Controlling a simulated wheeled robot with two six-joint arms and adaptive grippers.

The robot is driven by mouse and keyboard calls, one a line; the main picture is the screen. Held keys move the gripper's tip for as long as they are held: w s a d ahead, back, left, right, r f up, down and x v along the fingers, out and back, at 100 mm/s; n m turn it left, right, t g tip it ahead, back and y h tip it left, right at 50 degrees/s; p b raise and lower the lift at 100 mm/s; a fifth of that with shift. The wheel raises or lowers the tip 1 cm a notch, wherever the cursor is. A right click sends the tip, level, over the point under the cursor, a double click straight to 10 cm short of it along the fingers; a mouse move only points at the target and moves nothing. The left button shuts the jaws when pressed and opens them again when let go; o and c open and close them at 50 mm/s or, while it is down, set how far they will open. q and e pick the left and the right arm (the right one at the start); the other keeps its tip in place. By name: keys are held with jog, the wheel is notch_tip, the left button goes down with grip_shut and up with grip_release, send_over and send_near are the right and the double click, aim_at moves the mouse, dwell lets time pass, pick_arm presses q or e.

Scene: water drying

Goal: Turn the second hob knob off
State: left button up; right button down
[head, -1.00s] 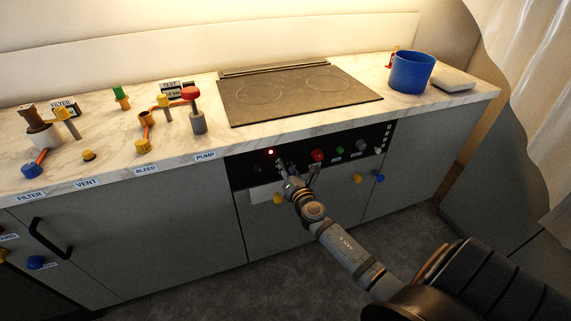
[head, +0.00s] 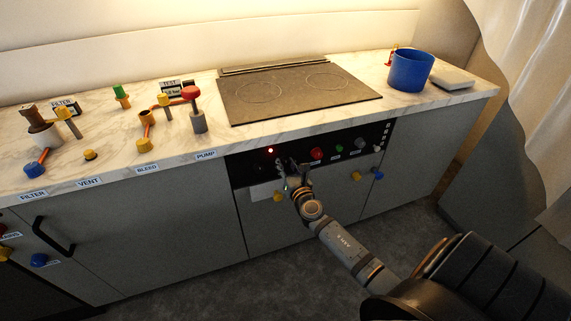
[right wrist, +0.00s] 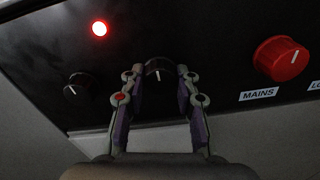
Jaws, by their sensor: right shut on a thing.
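The second hob knob (right wrist: 158,68) is a black round knob with a white pointer line, on the black control panel (head: 240,172) under the hob. In the right wrist view it sits between the fingertips of my right gripper (right wrist: 160,74), which is shut on it. The pointer line is near vertical in that view, and the fingers hide part of the knob's sides. In the head view my right gripper (head: 293,168) is at the panel and hides the knob. The first hob knob (right wrist: 76,88) is to its left, apart from the gripper. My left gripper is not in view.
A red indicator light (right wrist: 98,28) glows on the panel. The red MAINS knob (right wrist: 282,60) is right of my gripper. Above are the hob (head: 300,95) and worktop, with a blue pot (head: 410,72) at right and several valves at left.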

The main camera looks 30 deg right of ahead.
jog(key=shift+f, duration=0.2)
jog(key=c, duration=1)
grip_release()
jog(key=shift+r, duration=0.1)
jog(key=v, duration=1.2)
